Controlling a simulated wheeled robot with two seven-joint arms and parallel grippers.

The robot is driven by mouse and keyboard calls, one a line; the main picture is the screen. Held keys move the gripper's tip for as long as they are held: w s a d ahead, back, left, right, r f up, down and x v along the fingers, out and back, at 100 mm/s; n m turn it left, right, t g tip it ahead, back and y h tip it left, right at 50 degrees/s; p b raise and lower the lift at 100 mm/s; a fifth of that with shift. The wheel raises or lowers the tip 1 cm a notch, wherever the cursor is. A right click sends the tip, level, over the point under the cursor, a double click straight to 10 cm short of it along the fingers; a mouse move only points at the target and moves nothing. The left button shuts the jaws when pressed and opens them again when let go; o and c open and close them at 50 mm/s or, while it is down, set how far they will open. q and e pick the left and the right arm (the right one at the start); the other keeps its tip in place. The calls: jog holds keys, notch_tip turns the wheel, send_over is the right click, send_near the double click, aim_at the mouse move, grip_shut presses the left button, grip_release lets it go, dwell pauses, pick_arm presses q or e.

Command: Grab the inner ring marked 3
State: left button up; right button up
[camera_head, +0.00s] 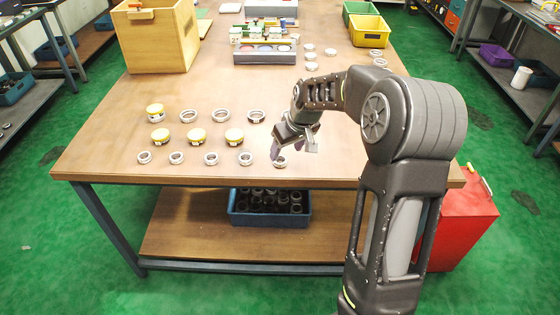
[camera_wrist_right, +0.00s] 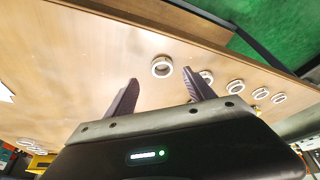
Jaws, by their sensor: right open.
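Several small silver rings lie in a front row near the table's front edge; the rightmost ring (camera_head: 280,162) is right by my right gripper (camera_head: 288,154). In the right wrist view that ring (camera_wrist_right: 161,67) lies flat on the wood just ahead of the open fingers of my right gripper (camera_wrist_right: 161,77), roughly centred between their tips. Nothing is held. Larger rings, such as one dark-centred ring (camera_head: 256,116), form a back row. Marks on the rings are too small to read, so I cannot tell which is 3. My left gripper is out of view.
Yellow-lidded jars (camera_head: 196,136) stand between the ring rows. A wooden box (camera_head: 156,38), a grey tray with blocks (camera_head: 264,56) and a yellow bin (camera_head: 370,30) are farther back. More rings (camera_head: 330,52) lie back right. The wooden table's (camera_head: 110,95) left side has bare room.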

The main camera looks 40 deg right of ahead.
aim_at(280, 162)
jog(key=x, duration=0.5)
jog(key=shift+a+f+p, duration=0.1)
jog(key=shift+a+p, duration=0.05)
jog(key=shift+p, duration=0.15)
jog(key=shift+c, duration=0.4)
grip_shut()
dwell(0.6)
